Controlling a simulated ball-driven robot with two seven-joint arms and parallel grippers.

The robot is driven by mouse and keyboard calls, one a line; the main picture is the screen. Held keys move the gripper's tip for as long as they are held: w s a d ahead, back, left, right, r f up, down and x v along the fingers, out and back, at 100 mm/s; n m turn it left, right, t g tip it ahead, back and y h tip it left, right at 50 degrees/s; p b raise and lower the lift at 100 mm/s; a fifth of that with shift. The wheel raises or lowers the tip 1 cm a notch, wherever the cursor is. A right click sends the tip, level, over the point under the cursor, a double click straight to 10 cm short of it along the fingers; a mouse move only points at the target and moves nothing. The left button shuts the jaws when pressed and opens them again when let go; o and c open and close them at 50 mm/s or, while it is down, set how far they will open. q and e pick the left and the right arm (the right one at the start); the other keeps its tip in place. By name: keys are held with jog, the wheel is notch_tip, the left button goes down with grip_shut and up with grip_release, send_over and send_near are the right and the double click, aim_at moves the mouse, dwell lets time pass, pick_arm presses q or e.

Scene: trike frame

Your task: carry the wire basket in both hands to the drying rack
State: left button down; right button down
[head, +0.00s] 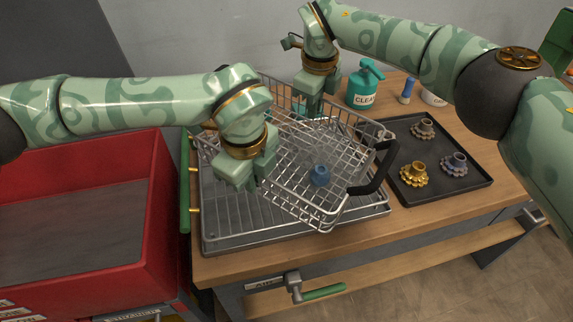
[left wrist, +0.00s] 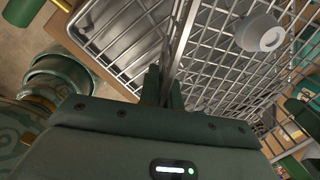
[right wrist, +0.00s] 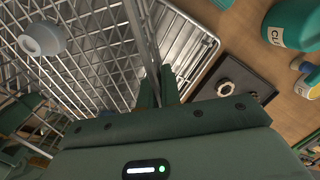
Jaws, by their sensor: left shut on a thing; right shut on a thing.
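The wire basket (head: 290,187) is over the drying rack (head: 225,222), a wire grid in a grey tray, and turned at an angle to it. I cannot tell whether its underside touches the rack. My left gripper (head: 245,182) is shut on the basket's near-left side. My right gripper (head: 308,108) is shut on its far side. The fingers partly hide the gripped wires.
A black tray (head: 455,198) with gear parts lies right of the rack, close to the basket's black handle (head: 375,172). A green cleaner bottle (head: 363,88) stands behind. A red bin (head: 150,215) is at left.

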jog(key=shift+r, duration=0.1)
pick_arm(q)
jog(key=c, duration=1.6)
grip_release()
pick_arm(e)
jog(key=c, duration=1.6)
grip_release()
jog(key=shift+r, duration=0.35)
pick_arm(q)
notch_tip(320, 180, up, 12)
jog(key=s, duration=0.2)
pick_arm(e)
notch_tip(320, 180, up, 11)
jog(key=s, duration=0.1)
jog(key=shift+s, duration=0.4)
pick_arm(q)
jog(key=shift+f, duration=0.1)
